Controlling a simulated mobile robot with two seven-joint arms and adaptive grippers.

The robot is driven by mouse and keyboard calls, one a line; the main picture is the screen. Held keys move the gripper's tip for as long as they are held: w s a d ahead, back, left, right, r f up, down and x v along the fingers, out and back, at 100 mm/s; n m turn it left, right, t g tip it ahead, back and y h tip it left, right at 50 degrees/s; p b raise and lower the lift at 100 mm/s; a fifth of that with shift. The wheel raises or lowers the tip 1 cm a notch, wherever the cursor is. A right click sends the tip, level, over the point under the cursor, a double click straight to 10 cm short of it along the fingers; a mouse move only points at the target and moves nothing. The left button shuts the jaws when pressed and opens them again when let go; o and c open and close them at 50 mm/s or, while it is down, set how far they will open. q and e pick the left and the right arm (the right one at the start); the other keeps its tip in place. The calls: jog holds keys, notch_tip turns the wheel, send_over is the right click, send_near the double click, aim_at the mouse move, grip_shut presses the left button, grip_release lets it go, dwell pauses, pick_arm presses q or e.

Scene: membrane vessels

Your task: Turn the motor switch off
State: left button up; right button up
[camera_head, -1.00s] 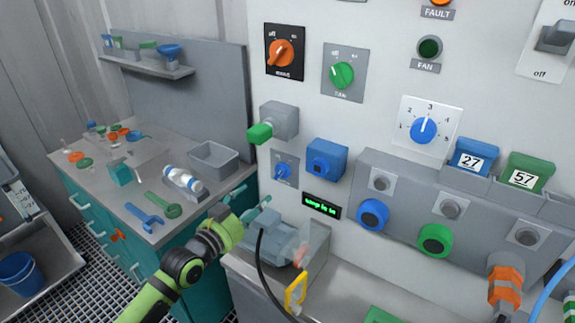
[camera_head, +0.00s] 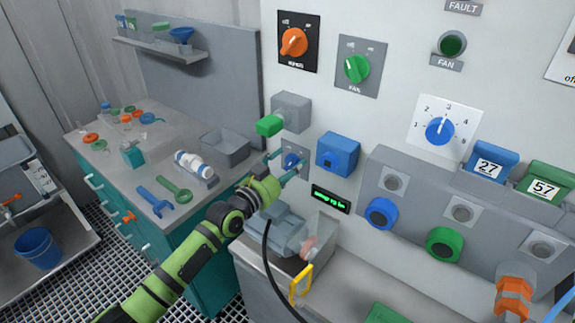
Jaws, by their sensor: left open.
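A small blue knob (camera_head: 290,160) sits on a grey plate on the white panel, below a grey box with a green block. An orange rotary knob (camera_head: 294,41) on a black plate and a green rotary knob (camera_head: 356,68) are higher up. The small labels are too blurred for me to tell which is the motor switch. My left gripper (camera_head: 283,167) is open, its teal fingers spread on either side of the small blue knob and partly covering its plate. I cannot tell whether they touch it. My right gripper is not in view.
A blue box (camera_head: 338,154) is close to the right of the gripper. A green-lit display (camera_head: 331,199) and a grey motor-like unit (camera_head: 285,233) lie below, with a black cable (camera_head: 267,255). A bench (camera_head: 120,185) with tools and a grey bin stands left.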

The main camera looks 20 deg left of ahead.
pick_arm(q)
jog(key=c, duration=1.1)
